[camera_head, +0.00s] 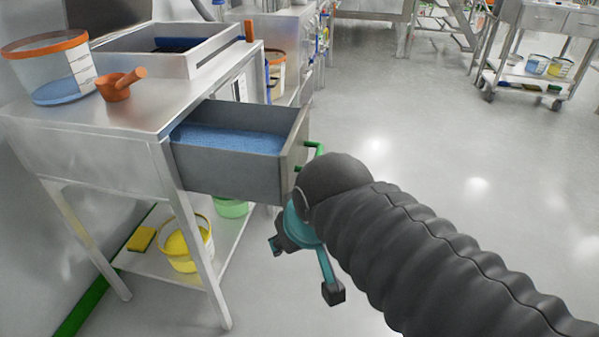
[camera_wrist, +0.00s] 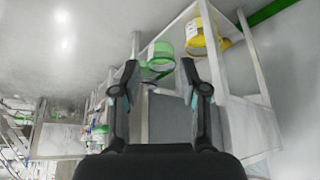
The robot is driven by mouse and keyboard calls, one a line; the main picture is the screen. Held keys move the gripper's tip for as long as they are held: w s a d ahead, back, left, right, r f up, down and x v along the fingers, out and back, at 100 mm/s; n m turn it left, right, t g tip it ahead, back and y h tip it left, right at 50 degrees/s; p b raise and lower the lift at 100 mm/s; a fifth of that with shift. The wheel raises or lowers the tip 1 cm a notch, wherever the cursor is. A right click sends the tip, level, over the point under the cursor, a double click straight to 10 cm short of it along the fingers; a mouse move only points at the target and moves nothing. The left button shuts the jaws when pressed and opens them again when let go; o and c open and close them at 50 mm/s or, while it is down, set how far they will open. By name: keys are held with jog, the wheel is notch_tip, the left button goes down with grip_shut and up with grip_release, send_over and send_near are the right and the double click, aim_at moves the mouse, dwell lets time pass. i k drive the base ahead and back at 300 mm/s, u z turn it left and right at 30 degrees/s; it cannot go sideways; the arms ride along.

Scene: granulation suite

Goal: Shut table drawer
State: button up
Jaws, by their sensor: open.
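The table drawer (camera_head: 235,170) is a grey metal box with blue granules inside. It is pulled out from the right side of the steel table (camera_head: 110,118). A green handle (camera_head: 314,147) is on its front face, partly hidden behind my arm. My gripper (camera_head: 304,268) is open, with its fingers spread, below and in front of the drawer front. In the wrist view, my gripper (camera_wrist: 160,78) shows two separated fingers with a grey panel (camera_wrist: 170,115) beyond them, likely the drawer. I cannot tell whether anything is touching.
A clear orange-rimmed tub (camera_head: 50,70), an orange scoop (camera_head: 118,84) and a steel tray (camera_head: 165,50) are on the table. A yellow bucket (camera_head: 186,243) and a yellow sponge (camera_head: 141,239) are on the lower shelf. The floor to the right is clear up to a trolley (camera_head: 530,75).

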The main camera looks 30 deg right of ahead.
aim_at(221, 145)
jog(key=u, duration=1.35)
jog(key=k, duration=0.6)
jog(key=z, duration=1.4)
